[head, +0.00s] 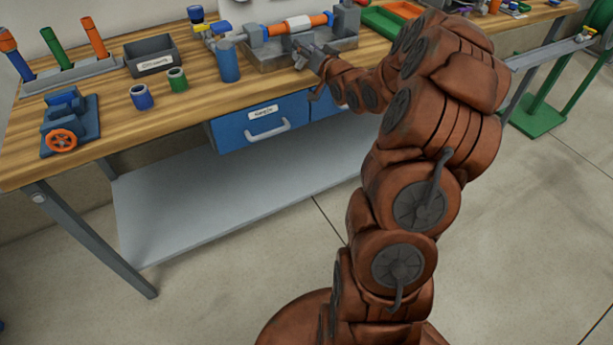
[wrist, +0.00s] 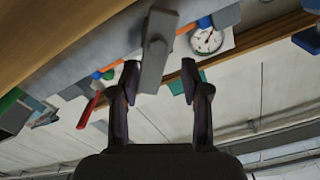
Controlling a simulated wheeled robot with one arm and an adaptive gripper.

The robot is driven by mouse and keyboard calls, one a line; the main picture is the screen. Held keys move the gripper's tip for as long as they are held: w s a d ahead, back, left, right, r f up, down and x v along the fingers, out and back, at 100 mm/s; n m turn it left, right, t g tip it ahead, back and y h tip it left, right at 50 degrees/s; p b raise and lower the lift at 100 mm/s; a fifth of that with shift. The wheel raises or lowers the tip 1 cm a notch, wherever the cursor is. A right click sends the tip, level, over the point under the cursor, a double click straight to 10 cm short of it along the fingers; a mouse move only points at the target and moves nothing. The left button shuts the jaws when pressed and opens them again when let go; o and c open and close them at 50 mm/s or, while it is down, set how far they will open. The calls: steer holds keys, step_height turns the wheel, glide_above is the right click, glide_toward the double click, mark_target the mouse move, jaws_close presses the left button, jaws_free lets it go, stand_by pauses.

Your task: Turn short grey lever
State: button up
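A short grey lever (wrist: 156,55) shows in the wrist view, its broad end at the top and its narrower end pointing down between my fingers. My gripper (wrist: 160,75) is open, with one dark finger on each side of the lever. I see gaps between the lever and both fingers. In the head view my gripper (head: 308,56) is at the front of the grey skid base (head: 262,58) on the bench. The lever cannot be told apart from my gripper there.
A round gauge (wrist: 207,40) and a red handle (wrist: 90,110) show in the wrist view. In the head view, a blue cylinder (head: 228,62) stands left of the skid, with a grey bin (head: 150,60) farther left. A blue drawer (head: 262,125) is below the bench top.

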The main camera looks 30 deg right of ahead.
steer(key=shift+a+n+b, duration=0.4)
steer(key=shift+n+b, duration=0.85)
steer(key=shift+b, duration=0.6)
steer(key=shift+a+n+b, duration=0.4)
steer(key=shift+n+b, duration=0.85)
steer(key=shift+b, duration=0.6)
steer(key=s, duration=0.7)
steer(key=s+a+f+g+h+b, duration=0.1)
steer(key=s+a+f+g+b, duration=0.1)
steer(key=s+a+f+g, duration=1)
steer(key=shift+s+a+f+m+g, duration=0.4)
steer(key=shift+s+a+f, duration=0.75)
steer(key=shift+s+f, duration=1.45)
steer(key=shift+w+f, duration=0.15)
steer(key=shift+w, duration=0.05)
